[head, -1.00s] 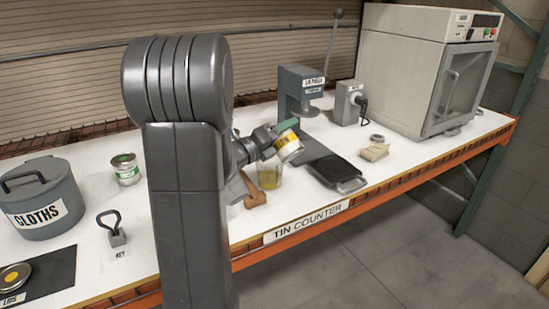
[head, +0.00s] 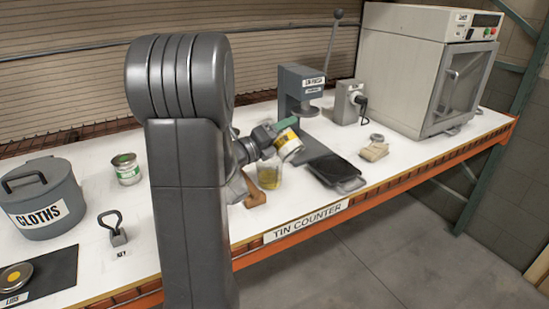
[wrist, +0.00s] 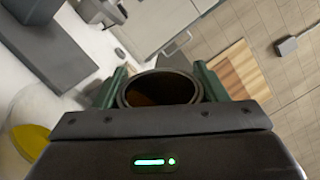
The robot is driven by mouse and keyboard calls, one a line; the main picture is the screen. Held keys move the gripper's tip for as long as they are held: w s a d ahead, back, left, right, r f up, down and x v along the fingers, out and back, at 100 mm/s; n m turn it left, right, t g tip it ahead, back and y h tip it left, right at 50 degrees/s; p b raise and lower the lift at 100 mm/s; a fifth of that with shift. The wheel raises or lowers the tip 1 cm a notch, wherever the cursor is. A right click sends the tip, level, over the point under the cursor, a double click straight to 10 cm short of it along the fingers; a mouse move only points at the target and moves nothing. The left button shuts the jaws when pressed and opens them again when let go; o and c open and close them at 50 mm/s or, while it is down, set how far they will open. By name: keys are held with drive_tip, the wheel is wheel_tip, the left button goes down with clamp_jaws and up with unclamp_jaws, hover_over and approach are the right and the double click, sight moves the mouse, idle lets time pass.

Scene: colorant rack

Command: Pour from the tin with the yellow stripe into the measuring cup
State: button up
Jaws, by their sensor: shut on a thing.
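My gripper (head: 286,126) is shut on the tin with the yellow stripe (head: 290,148) and holds it tilted above the counter. In the wrist view the tin's round open mouth (wrist: 160,88) sits between the green fingers, with a dark brownish inside. The clear measuring cup (head: 269,176) stands upright on the counter just below and left of the tin, with yellow liquid in its lower part. The cup also shows at the left edge of the wrist view, with its yellow liquid (wrist: 30,143). I see no clear stream between tin and cup.
A brown wooden piece (head: 254,194) lies beside the cup.

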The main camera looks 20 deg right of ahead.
sight(300, 150)
drive_tip(key=shift+w+r+n+p, duration=0.1)
drive_tip(key=shift+n+p, duration=0.3)
drive_tip(key=shift+p, duration=0.05)
idle(0.7)
